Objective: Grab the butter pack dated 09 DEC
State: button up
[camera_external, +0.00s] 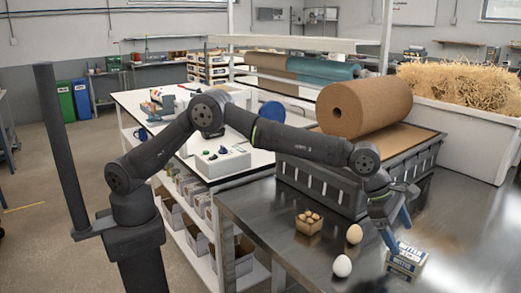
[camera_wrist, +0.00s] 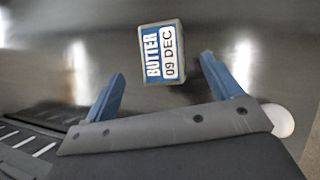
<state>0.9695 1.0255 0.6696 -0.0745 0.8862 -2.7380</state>
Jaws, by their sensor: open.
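The butter pack (camera_external: 407,262) sits on the metal table at the lower right of the external view, blue and white with a yellowish edge. In the wrist view the butter pack (camera_wrist: 162,52) shows "BUTTER" and "09 DEC" on its label, slightly turned. My gripper (camera_external: 399,235) is just above and beside the pack, pointing down. In the wrist view my gripper (camera_wrist: 163,70) has its two blue fingers wide apart with nothing between them. The pack lies ahead of the fingertips, roughly centred between them, and no contact is visible.
A white egg (camera_external: 342,266) and a brown egg (camera_external: 354,234) stand left of the pack. A grey crate (camera_external: 318,187) stands behind, near a large brown roll (camera_external: 364,104). The table right of the pack looks clear.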

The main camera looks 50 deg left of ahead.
aim_at(407, 252)
jog(key=shift+x, duration=2.65)
jog(key=shift+s, duration=0.1)
jog(key=c, duration=1.2)
